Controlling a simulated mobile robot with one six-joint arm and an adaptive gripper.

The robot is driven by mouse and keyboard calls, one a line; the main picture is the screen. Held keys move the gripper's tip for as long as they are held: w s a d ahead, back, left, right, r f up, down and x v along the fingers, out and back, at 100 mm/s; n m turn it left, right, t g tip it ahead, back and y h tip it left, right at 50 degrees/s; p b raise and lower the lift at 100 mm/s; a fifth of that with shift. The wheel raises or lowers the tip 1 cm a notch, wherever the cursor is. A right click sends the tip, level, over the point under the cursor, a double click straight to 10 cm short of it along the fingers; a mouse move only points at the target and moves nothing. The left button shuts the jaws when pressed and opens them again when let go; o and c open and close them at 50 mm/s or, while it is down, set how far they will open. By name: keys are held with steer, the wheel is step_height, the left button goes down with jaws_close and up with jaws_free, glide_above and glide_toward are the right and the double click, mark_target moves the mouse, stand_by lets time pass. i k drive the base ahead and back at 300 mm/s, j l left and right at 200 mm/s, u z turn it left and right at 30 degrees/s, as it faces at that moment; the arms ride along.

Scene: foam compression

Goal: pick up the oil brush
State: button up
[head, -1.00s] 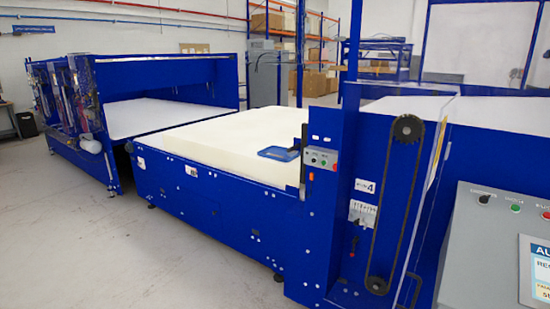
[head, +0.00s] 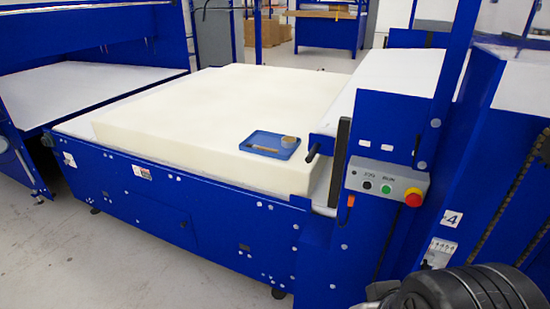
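A small brush (head: 263,149) with a thin brownish handle lies flat in a shallow blue tray (head: 253,137). The tray rests on top of a thick cream foam block (head: 170,120), near its front right corner. A small round cup (head: 289,142) stands in the tray to the right of the brush. A dark, ridged part of my arm with my gripper (head: 380,291) shows at the bottom right edge. It is far from the tray and touches nothing there. Its fingers are cut off by the frame, so their opening cannot be seen.
The foam lies on a blue machine bed (head: 180,190). To the right of the tray are a blue frame with a roller and a control box (head: 387,185) with buttons and a red stop knob. Another machine stands at left. Grey floor (head: 60,260) is open in front.

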mark_target(256, 147)
steer(key=i+j, duration=0.2)
steer(key=i+j+u, duration=0.1)
steer(key=i, duration=0.3)
steer(key=j+z, duration=0.1)
steer(key=z, duration=1.85)
steer(key=u, duration=1.95)
steer(key=i+j+z, duration=0.15)
steer(key=i+j, duration=0.2)
steer(key=i, duration=0.35)
steer(key=i+j+z, duration=0.15)
steer(key=i+j, duration=0.3)
steer(key=i, duration=0.25)
steer(key=i+j+z, duration=0.15)
steer(key=i+j, duration=0.4)
steer(key=i, duration=0.15)
